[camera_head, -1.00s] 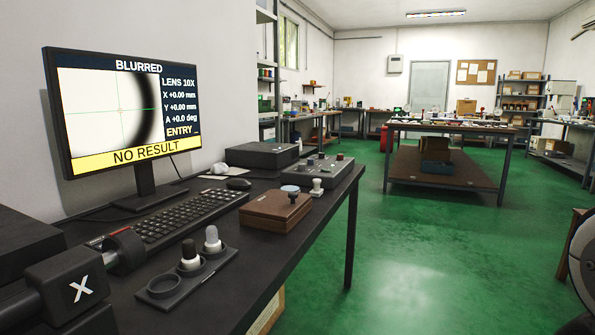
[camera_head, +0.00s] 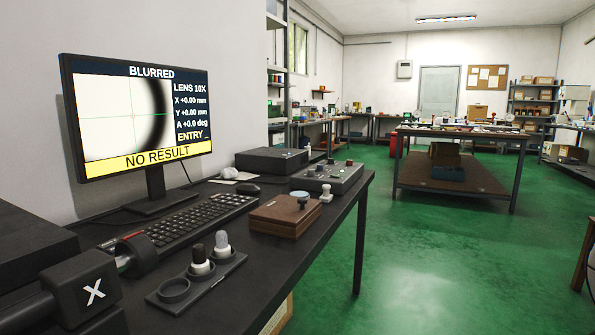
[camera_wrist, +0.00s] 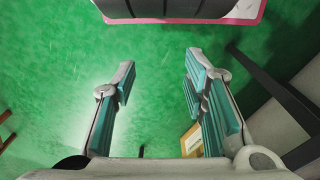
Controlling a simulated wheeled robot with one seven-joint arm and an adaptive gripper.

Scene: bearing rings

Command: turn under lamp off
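No part in view is labelled as the under lamp or its switch. A grey control box (camera_head: 345,180) with several small knobs or buttons sits on the dark desk in the head view; its markings are too small to read. A monitor (camera_head: 140,116) on the desk reads "BLURRED", "LENS 10X" and "NO RESULT", with a bright field and a dark curved band. A black block marked X (camera_head: 82,290) stands at the lower left. My gripper (camera_wrist: 160,85) shows only in the wrist view, open and empty above the green floor.
A pink-edged thing (camera_wrist: 185,18) shows at the wrist view's top. Green floor (camera_head: 430,250) is open to the right.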

